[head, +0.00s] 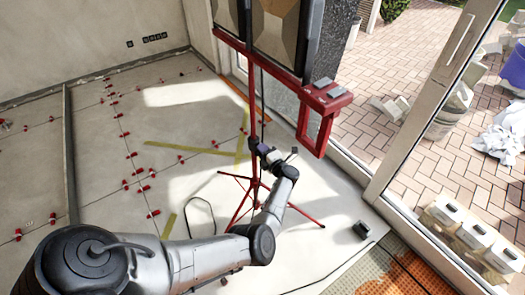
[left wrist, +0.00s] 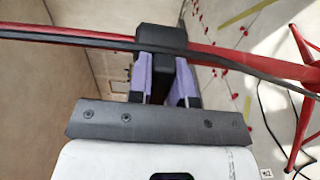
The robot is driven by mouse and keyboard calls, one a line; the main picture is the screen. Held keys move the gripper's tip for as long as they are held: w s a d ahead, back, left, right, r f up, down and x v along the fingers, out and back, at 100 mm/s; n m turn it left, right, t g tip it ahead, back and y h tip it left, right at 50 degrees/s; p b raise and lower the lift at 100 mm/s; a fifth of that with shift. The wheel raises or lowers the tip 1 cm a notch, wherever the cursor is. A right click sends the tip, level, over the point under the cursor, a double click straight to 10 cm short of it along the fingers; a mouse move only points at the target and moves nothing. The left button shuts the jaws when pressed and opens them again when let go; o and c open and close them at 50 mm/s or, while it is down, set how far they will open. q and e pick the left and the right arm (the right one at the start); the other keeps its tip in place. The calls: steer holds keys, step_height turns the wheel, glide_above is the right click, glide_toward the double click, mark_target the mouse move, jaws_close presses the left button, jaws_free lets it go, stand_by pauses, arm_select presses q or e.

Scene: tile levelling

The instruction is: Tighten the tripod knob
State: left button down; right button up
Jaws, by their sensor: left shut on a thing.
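The red tripod (head: 253,95) stands on the tiled floor near the glass door, its legs spread below. In the left wrist view its red pole (left wrist: 60,34) runs across the top, with a black cable along it. The black knob block (left wrist: 162,37) sits on the pole between my finger pads. My left gripper (head: 261,149) reaches the pole just above the legs. In the left wrist view my left gripper (left wrist: 165,75) is shut on the knob, with a purple pad on each side. The knob is largely hidden in the head view. My right gripper is not in view.
Dark lamp panels (head: 275,30) on a red frame top the tripod. Red levelling clips (head: 133,155) dot the tiles at left. A black cable (head: 203,205) lies on the floor. The glass door frame (head: 425,100) stands at right, with white containers (head: 475,235) beyond it.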

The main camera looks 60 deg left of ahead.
arm_select(q)
steer(key=c, duration=1)
jaws_free()
steer(key=shift+c, duration=0.2)
steer(key=shift+d, duration=0.1)
steer(key=d+p, duration=0.3)
steer(key=d, duration=1)
steer(key=shift+w+d, duration=0.3)
